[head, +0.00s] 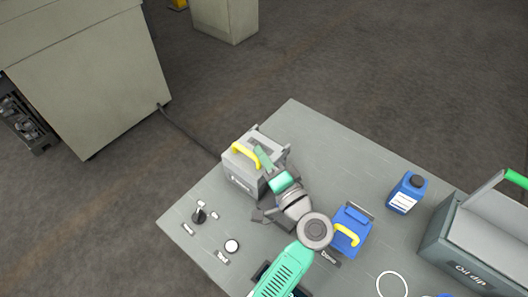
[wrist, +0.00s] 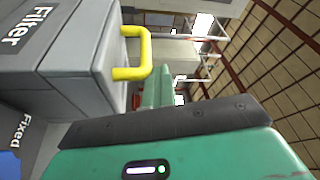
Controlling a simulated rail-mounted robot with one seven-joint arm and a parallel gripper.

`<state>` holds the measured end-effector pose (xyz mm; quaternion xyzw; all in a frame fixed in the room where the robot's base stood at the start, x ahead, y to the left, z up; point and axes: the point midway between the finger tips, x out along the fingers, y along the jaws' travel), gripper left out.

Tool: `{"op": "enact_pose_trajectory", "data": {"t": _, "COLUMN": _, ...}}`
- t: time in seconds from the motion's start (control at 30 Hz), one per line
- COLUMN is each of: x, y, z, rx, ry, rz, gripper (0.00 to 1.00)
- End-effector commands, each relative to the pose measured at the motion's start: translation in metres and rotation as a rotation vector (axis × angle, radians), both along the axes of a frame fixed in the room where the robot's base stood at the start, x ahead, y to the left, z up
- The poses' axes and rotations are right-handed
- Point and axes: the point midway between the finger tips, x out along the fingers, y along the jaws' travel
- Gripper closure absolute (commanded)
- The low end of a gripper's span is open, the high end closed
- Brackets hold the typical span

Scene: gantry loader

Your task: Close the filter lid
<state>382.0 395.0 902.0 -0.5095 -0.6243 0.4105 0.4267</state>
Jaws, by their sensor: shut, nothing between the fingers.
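The grey filter box (head: 240,180) stands on the table near its far left edge, with a yellow handle (head: 243,151) on its lid. In the wrist view the box (wrist: 60,60), labelled "Filter", fills the upper left. Its yellow handle (wrist: 146,52) sticks out to the right. My gripper (head: 262,156) is shut and empty, over the box beside the handle; its green fingers (wrist: 158,90) show close to the handle in the wrist view. Whether they touch it is unclear. My gripper and wrist hide part of the lid, and I cannot tell how far it is open.
A blue box (head: 350,219) with a yellow handle stands right of my arm, and a blue bottle (head: 406,192) farther right. A grey "Oil dip" box (head: 470,255) with a green handle stands at the right edge. A small black knob (head: 199,214) and white button (head: 232,246) are front left.

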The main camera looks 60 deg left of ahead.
Motion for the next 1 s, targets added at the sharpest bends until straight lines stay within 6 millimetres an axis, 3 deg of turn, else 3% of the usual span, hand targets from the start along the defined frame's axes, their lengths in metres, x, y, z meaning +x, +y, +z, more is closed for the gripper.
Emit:
{"op": "enact_pose_trajectory", "data": {"t": 0.47, "x": -0.002, "y": -0.001, "z": -0.010, "rx": -0.015, "ry": 0.008, "rz": 0.004, "gripper": 1.00}}
{"op": "enact_pose_trajectory", "data": {"t": 0.8, "x": 0.009, "y": -0.060, "z": -0.010, "rx": -0.007, "ry": 0.005, "rz": 0.000, "gripper": 1.00}}
{"op": "enact_pose_trajectory", "data": {"t": 1.0, "x": 0.011, "y": -0.075, "z": -0.010, "rx": 0.000, "ry": 0.001, "rz": 0.001, "gripper": 1.00}}
